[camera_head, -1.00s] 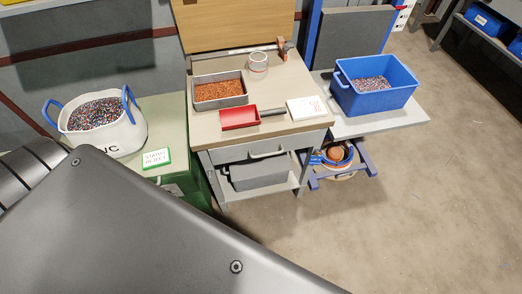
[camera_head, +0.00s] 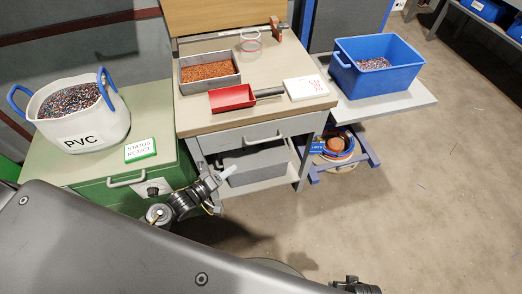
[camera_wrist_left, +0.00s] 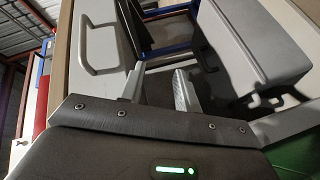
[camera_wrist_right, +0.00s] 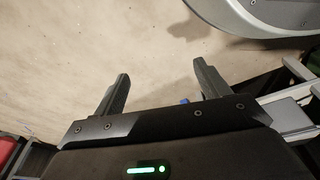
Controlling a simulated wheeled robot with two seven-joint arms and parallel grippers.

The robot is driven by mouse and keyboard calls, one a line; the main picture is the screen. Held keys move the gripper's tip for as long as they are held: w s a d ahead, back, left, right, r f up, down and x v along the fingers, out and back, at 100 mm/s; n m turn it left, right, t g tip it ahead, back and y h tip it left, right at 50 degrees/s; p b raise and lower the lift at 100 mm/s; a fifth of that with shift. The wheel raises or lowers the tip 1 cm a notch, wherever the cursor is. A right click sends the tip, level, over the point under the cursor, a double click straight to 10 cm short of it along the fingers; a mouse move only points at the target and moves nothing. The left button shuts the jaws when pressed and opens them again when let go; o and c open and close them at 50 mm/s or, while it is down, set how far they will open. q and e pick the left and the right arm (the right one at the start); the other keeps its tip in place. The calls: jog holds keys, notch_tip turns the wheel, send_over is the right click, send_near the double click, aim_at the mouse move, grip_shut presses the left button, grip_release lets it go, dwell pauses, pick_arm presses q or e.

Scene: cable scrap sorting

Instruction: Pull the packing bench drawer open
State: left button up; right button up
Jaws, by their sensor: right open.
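The packing bench (camera_head: 300,122) has a grey drawer (camera_head: 225,143) under its wooden top, with a light bar handle (camera_head: 262,142) on its front. The drawer front looks flush with the bench. My left gripper (camera_head: 222,185) is in front of the bench, below and left of the handle. In the left wrist view its fingers (camera_wrist_left: 158,88) are apart with nothing between them, and the handle (camera_wrist_left: 86,50) is ahead to the upper left, not touched. My right gripper (camera_wrist_right: 162,90) is open and empty over bare floor.
A grey bin (camera_head: 255,165) sits on the shelf under the drawer. A green cabinet (camera_head: 90,170) with a PVC bag (camera_head: 85,125) stands left. A red scoop (camera_head: 232,98) and copper-filled tray (camera_head: 185,75) lie on the bench. A blue crate (camera_head: 385,80) is right.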

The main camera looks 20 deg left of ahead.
aim_at(261, 141)
pick_arm(q)
jog(key=d+r+n+t+h+b, duration=0.1)
jog(key=d+r+h, duration=0.25)
jog(key=r, duration=0.65)
jog(key=x, duration=1.1)
jog(key=shift+w+a+b, duration=0.1)
jog(key=shift+w+b, duration=0.05)
jog(key=shift+b, duration=0.25)
pick_arm(e)
jog(key=r, duration=0.1)
jog(key=w+r, duration=0.1)
jog(key=r, duration=0.1)
jog(key=w+r, duration=0.1)
jog(key=r, duration=0.1)
jog(key=shift+w+a, duration=0.1)
jog(key=shift+a, duration=0.15)
pick_arm(q)
grip_shut()
